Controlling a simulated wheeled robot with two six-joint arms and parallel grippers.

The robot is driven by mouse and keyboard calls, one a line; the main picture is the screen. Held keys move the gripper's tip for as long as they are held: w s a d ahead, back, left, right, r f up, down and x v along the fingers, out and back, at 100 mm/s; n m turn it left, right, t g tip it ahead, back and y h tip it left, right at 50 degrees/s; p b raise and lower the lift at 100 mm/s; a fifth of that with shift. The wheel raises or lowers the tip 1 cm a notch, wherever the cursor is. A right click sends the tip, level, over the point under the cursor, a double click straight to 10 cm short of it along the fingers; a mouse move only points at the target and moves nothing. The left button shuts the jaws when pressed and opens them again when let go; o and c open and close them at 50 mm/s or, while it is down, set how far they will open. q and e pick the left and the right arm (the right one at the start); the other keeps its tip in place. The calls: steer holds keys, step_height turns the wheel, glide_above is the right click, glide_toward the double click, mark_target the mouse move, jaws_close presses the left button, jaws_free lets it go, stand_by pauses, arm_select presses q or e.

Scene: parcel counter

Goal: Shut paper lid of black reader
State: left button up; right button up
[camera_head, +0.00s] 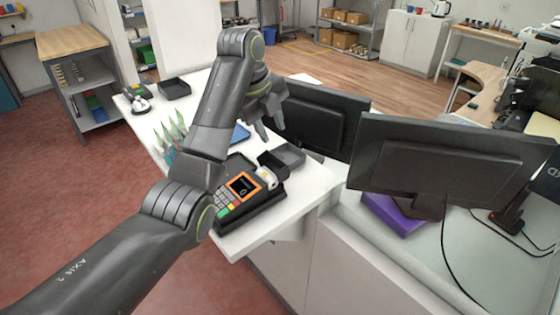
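The black reader (238,203) stands on the white counter, with a keypad and an orange-framed screen. Its paper lid (272,162) looks raised at the back, and a white paper roll (268,177) shows in the open compartment. My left gripper (272,128) hangs above and beyond the lid, apart from it. Its two fingers point down with a gap between them, and nothing shows in it. My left arm covers the reader's left side and part of the counter. My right gripper is not in view.
Two dark monitors (440,165) stand to the right, the nearer above a purple box (393,213).

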mark_target(283, 158)
arm_select(q)
steer(key=b+x, duration=0.6)
steer(key=x, duration=0.1)
steer(key=shift+d+f+b, duration=0.1)
steer(key=shift+f+b, duration=0.2)
steer(key=shift+b, duration=0.05)
steer(key=shift+w+d+f, duration=0.1)
steer(key=shift+d+f, duration=0.05)
steer(key=shift+f, duration=0.45)
